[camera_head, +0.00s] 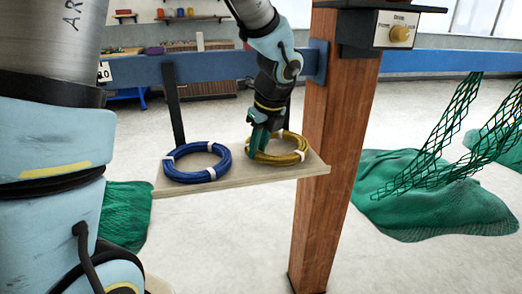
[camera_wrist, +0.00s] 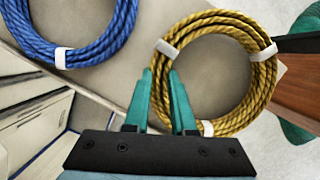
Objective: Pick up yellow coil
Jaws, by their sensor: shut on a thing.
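The yellow coil (camera_head: 290,157) is a ring of rope with white ties. It lies at the right end of a pale shelf board (camera_head: 240,179). In the wrist view the yellow coil (camera_wrist: 262,85) fills the upper right. My gripper (camera_head: 255,150) points down at the coil's left side. In the wrist view the teal fingers of my gripper (camera_wrist: 160,75) are shut on the left part of the ring, with rope between them. The coil seems still level with the board; I cannot tell whether it touches it.
A blue coil (camera_head: 170,172) with white ties lies on the board's left; it also shows in the wrist view (camera_wrist: 95,42). A wooden post (camera_head: 330,170) stands close to the right. A blue rail (camera_head: 215,66) runs behind. Green nets (camera_head: 425,200) lie on the floor.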

